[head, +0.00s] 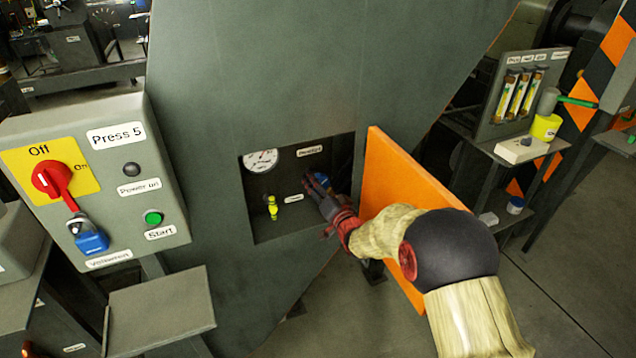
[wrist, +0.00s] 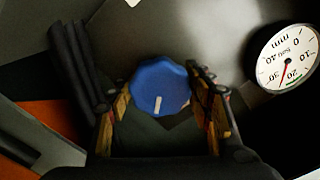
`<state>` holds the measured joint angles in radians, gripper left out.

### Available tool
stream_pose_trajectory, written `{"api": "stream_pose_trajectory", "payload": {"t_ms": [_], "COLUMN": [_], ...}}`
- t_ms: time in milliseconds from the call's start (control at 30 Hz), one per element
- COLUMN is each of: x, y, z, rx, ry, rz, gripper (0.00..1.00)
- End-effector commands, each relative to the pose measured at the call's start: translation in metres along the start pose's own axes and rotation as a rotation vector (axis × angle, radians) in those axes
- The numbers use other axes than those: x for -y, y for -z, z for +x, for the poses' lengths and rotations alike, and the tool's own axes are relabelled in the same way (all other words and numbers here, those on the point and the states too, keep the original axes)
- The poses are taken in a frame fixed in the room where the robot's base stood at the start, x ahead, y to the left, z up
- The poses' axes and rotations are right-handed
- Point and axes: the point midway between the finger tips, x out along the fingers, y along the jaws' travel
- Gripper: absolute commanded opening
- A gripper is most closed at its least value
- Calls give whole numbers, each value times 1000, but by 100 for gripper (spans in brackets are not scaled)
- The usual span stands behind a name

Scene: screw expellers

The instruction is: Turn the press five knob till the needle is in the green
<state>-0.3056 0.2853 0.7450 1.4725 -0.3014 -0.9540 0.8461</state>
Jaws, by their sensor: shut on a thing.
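The blue knob (head: 323,179) sits in the recessed panel of the grey machine, to the right of the round white gauge (head: 261,160). My gripper (head: 327,191) reaches into the recess and is shut on the knob. In the wrist view the blue knob (wrist: 160,87), with a white mark near its lower edge, lies between the two fingers of my gripper (wrist: 160,98). The gauge (wrist: 287,59) shows at the right edge there, its needle pointing down and slightly left in the picture. A green mark near its lower rim is too small to place exactly against the needle.
An open orange door (head: 400,200) stands just right of the recess, beside my arm. A yellow-green handle (head: 272,207) is below the gauge. The Press 5 box (head: 120,220) with a red switch (head: 55,180) stands left. A shelf (head: 523,149) is at the right.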

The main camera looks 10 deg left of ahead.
Motion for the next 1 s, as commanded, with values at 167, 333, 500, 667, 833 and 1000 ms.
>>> {"api": "stream_pose_trajectory", "payload": {"t_ms": [167,333,500,667,833,1000], "x": [-1,-1,-1,-1,-1,0], "y": [0,0,0,0,0,0], "z": [0,0,0,0,0,0], "rx": [0,0,0,0,0,0], "ry": [-2,-2,-2,-2,-1,-1], "rz": [29,35,34,34,33,33], "gripper": [25,25,25,56,66,70]}}
